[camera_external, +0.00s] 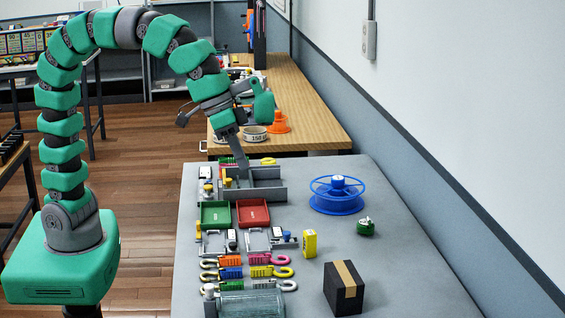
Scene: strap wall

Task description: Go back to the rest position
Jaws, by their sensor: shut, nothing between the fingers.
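My green-and-grey arm arches over from the left and reaches down to the grey table. My gripper (242,168) is at its lower end, shut and empty. Its tips are in front of or just above a grey open-topped holder (268,192) at the table's far left part. I cannot tell if they touch it.
A green tray (215,214) and a red tray (252,213) lie nearer, then colourful shackles (262,271) and a glass jar (252,304). A blue reel (337,196), yellow box (310,244) and black box (344,288) stand right. The table's right side is mostly free beside the wall.

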